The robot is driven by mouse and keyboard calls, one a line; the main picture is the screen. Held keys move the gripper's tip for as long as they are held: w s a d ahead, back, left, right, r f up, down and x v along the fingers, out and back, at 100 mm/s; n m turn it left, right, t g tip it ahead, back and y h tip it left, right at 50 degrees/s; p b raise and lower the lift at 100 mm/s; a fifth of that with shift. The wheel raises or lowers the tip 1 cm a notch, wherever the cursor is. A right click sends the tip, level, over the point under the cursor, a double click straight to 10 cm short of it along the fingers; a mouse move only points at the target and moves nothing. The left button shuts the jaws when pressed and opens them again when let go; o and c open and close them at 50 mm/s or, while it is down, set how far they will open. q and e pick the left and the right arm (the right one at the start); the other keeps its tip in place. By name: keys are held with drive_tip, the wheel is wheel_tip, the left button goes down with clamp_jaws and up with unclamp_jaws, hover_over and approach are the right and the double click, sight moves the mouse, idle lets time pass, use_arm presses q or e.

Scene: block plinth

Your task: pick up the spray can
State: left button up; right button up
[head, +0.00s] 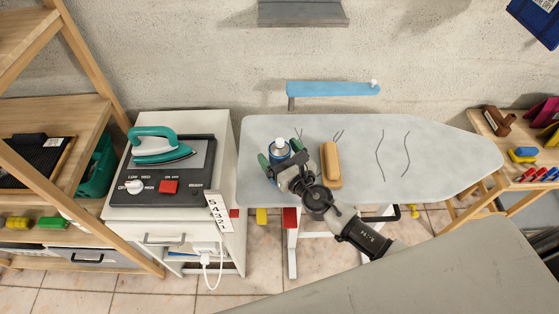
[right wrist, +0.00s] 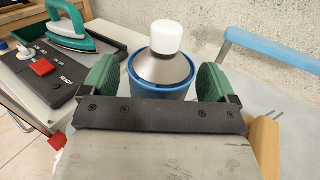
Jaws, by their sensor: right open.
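The spray can (head: 279,149) is blue with a grey shoulder and a white cap, upright on the left part of the grey ironing board (head: 450,150). In the right wrist view the can (right wrist: 172,70) stands between the two green finger pads. My right gripper (head: 279,157) is open around the can, with one pad on each side. In the right wrist view the right gripper (right wrist: 165,82) shows a small gap beside the can. The can's lower part is hidden behind the gripper. My left gripper is not in view.
A tan wooden-looking block (head: 330,164) lies on the board just right of the gripper. A teal iron (head: 160,147) rests on a control panel on the white cabinet (head: 215,125) at left. A blue arm (head: 333,89) stands behind the board. The board's right part is clear.

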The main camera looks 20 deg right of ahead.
drive_tip(key=c, duration=1)
drive_tip(key=shift+c, duration=1)
drive_tip(key=shift+r, duration=0.15)
